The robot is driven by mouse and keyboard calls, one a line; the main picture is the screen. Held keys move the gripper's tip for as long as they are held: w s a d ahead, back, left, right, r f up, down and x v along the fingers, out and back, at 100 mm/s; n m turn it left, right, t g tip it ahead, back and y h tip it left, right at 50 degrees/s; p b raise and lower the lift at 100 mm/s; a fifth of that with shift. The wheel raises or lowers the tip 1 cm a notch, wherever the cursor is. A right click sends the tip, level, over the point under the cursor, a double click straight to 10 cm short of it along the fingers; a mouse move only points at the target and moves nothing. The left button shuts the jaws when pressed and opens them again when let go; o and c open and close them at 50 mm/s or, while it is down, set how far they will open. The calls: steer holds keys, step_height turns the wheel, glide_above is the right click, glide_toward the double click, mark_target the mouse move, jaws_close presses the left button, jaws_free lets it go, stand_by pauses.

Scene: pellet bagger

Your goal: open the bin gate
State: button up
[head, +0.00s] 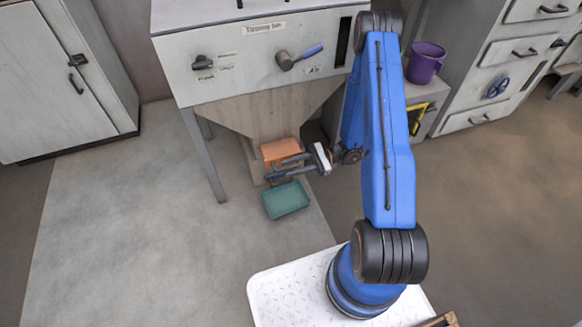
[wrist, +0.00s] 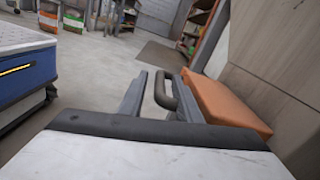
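The orange bin gate (head: 280,151) sits at the bottom of the grey hopper (head: 262,112); it shows on the right in the wrist view (wrist: 222,103). A dark loop handle (wrist: 162,92) sticks out from the gate's side. My gripper (head: 276,168) is beside the gate, its fingers pointing left in the head view. In the wrist view my gripper (wrist: 160,80) is open, with a finger on each side of the handle. Gaps show between handle and left finger; contact with the right finger cannot be told. The handle is hard to make out in the head view.
A teal tray (head: 286,199) lies on the floor below the gate. The machine's leg (head: 203,155) stands left of it. Floor at left is clear.

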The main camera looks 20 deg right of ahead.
steer(key=d, duration=1.7)
steer(key=shift+d, duration=0.2)
steer(key=s+a+r+n+g+h, duration=0.1)
steer(key=s+a+r+n+h, duration=0.15)
steer(key=r, duration=0.65)
steer(key=s+a+r+n+g+h, duration=0.2)
steer(key=a+r+n+h, duration=0.15)
steer(key=r, duration=0.45)
steer(key=s+a+r+n+g+h, duration=0.1)
steer(key=s+a+r+n+h, duration=0.2)
steer(key=r, duration=0.6)
steer(key=s+a+r+n+t+h, duration=0.2)
steer(key=s+r+n+t+h, duration=0.4)
steer(key=s+r, duration=1)
steer(key=shift+s+a+r+n+t+h, duration=0.15)
steer(key=shift+s+a+n+t+h, duration=0.25)
steer(key=shift+s+t+h, duration=0.85)
